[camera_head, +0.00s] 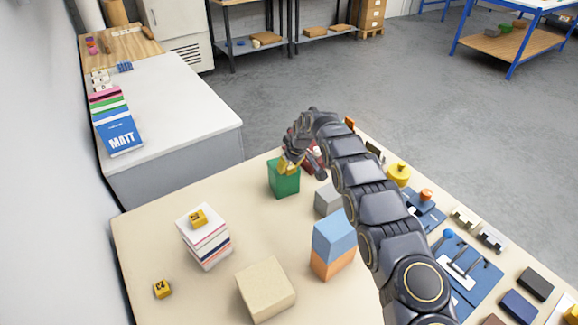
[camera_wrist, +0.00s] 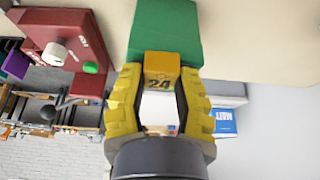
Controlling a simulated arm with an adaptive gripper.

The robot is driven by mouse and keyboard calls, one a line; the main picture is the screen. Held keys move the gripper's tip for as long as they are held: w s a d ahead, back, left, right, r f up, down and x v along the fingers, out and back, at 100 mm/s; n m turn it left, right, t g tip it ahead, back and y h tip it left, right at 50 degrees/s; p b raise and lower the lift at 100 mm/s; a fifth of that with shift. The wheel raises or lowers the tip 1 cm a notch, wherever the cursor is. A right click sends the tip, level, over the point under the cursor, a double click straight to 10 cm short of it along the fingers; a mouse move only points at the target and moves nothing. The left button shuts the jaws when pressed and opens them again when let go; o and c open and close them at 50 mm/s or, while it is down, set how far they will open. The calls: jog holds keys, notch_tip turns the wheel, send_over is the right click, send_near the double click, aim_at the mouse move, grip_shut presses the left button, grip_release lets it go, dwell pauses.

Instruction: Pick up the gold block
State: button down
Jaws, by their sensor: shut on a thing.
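A gold block marked 24 (camera_wrist: 161,64) sits between the two yellow fingers of my gripper (camera_wrist: 159,75) in the wrist view, and the fingers are shut on it. A green block (camera_head: 284,181) stands on the table directly by the gripper in the head view, and it also shows past the gold block in the wrist view (camera_wrist: 165,28). I cannot tell whether the gold block touches the green block. In the head view the gripper (camera_head: 290,164) largely hides the held block. Two other gold blocks lie apart: one on a book stack (camera_head: 198,217), one on the table (camera_head: 162,289).
The book stack (camera_head: 207,245), a beige block (camera_head: 265,289), a blue block (camera_head: 335,235) on an orange block (camera_head: 331,264) and a grey block (camera_head: 327,199) stand nearby. A red box (camera_wrist: 62,42) is beside the green block. The table's left part is mostly clear.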

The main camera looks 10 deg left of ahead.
notch_tip(320, 180, up, 3)
jog(key=shift+r, duration=0.2)
jog(key=s+d+r, duration=0.2)
jog(key=s+r, duration=0.3)
jog(key=s, duration=0.1)
jog(key=s+d+r, duration=0.3)
jog(key=s+r, duration=0.2)
jog(key=s, duration=0.2)
send_near(289, 165)
jog(key=a, duration=0.3)
jog(key=w+f, duration=0.1)
jog(key=w+a+f, duration=0.1)
jog(key=f, duration=0.1)
jog(key=w+f, duration=0.1)
jog(key=shift+w+a+f, duration=0.25)
jog(key=shift+w, duration=0.15)
jog(key=shift+w+a+f, duration=0.1)
jog(key=shift+w+f, duration=0.2)
jog(key=shift+f, duration=0.1)
jog(key=shift+w+f, duration=0.15)
jog(key=shift+f, duration=1.6)
